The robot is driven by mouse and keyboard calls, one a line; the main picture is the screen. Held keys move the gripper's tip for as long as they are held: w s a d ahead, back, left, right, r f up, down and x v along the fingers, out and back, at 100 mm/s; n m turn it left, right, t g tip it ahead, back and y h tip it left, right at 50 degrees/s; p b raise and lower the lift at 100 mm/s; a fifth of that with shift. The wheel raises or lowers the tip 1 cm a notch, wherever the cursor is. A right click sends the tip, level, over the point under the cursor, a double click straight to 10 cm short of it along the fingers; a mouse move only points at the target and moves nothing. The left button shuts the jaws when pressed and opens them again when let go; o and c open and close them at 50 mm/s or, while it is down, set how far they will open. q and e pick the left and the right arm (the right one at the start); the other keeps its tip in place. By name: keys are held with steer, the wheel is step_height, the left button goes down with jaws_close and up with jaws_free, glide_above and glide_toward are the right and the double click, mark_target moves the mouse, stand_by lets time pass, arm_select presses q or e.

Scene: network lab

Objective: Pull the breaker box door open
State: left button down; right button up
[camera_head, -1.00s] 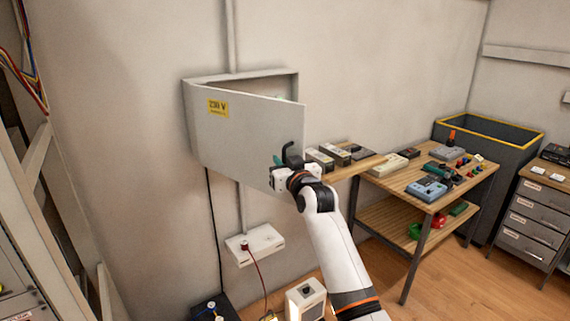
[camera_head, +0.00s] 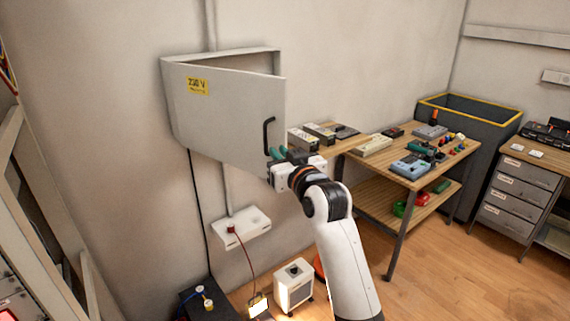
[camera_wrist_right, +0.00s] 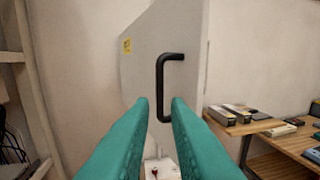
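The grey breaker box door (camera_head: 225,115) with a yellow 230 V label stands partly open in the head view, its right edge swung out from the box (camera_head: 268,62) on the wall. Its black handle (camera_head: 266,135) is near that right edge. My right gripper (camera_head: 277,153) is by the handle's lower end. In the right wrist view, the teal fingers (camera_wrist_right: 160,100) are apart, with the handle (camera_wrist_right: 160,85) ahead and its lower end showing in the gap. I cannot tell whether the fingertips reach around it. My left gripper is not in view.
A wooden bench (camera_head: 372,157) with several devices stands right of the door, beside a dark yellow-rimmed bin (camera_head: 480,130). A white wall socket box (camera_head: 242,228) and a small white unit (camera_head: 293,287) are below the door. Floor is open at the right.

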steer(key=shift+v, duration=1.15)
